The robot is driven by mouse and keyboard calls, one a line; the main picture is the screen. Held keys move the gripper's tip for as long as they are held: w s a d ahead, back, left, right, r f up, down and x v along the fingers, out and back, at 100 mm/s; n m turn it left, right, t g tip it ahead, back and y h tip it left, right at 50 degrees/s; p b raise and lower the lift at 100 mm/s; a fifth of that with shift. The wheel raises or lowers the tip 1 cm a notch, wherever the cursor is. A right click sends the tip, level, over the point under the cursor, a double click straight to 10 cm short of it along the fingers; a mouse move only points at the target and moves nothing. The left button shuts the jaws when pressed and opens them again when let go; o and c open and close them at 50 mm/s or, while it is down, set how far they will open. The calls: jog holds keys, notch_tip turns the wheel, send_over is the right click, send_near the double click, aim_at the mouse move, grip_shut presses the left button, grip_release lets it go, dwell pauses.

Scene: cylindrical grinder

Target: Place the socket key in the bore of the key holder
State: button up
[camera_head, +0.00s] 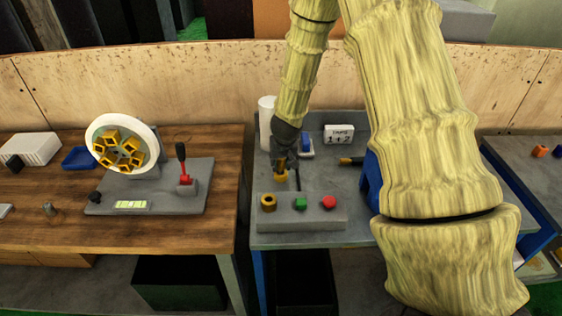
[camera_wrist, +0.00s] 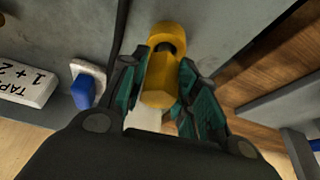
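My gripper (camera_head: 283,164) is over the left part of the grey machine bed, pointing down. In the wrist view its two teal-padded fingers (camera_wrist: 162,88) close against both sides of a yellow piece (camera_wrist: 160,88), apparently the socket key. The piece has a faceted near part and a rounded far end with a dark opening. In the head view its yellow lower end (camera_head: 281,177) shows below my gripper. A yellow ring with a dark bore (camera_head: 268,202), apparently the key holder, sits on the front grey block, slightly left of and nearer than the piece. They look apart.
Green (camera_head: 299,204) and red (camera_head: 329,202) buttons share the front block (camera_head: 310,220). A white taper sign (camera_head: 339,134) and a blue-and-white part (camera_head: 306,146) stand behind. A black-and-yellow tool (camera_head: 350,161) lies right. A wooden bench (camera_head: 50,225) stands left.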

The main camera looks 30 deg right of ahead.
jog(key=shift+o, duration=1.1)
jog(key=shift+r, duration=0.15)
jog(key=shift+s+a+r, duration=0.1)
jog(key=shift+a+r, duration=0.05)
jog(key=shift+r, duration=0.3)
jog(key=b+v, duration=0.1)
jog(key=v, duration=1)
jog(key=shift+b, duration=0.3)
jog(key=shift+s, duration=0.1)
